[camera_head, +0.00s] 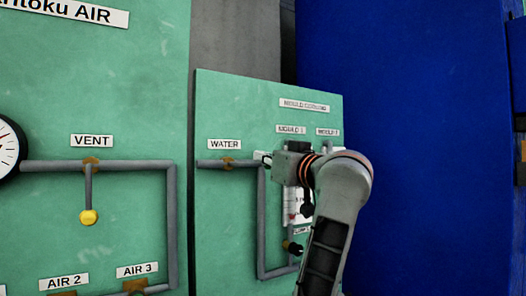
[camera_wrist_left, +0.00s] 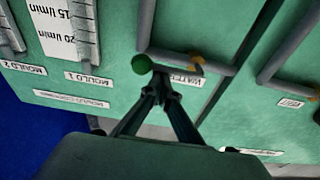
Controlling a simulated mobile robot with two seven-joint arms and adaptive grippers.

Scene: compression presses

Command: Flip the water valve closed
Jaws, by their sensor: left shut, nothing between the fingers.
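The water valve (camera_head: 228,162) is an orange-brown body on the grey pipe under the WATER label, on the green panel in the head view. It also shows in the left wrist view (camera_wrist_left: 195,62), where the picture is upside down. A round green knob (camera_wrist_left: 142,64), seemingly the valve's handle end, lies roughly in line with the pipe, beside the fingertips. My left gripper (camera_head: 266,159) is just right of the valve in the head view and hides the knob there. In the wrist view its fingers (camera_wrist_left: 160,88) are together and empty; I cannot tell whether they touch the knob. My right gripper is in neither view.
The vent valve (camera_head: 90,162) with a yellow knob hanging down is on the left panel. Flow gauges (camera_wrist_left: 83,30) and mould labels are on the water panel. A black-knobbed valve (camera_head: 292,247) sits low near my arm. A blue wall (camera_head: 420,130) stands at right.

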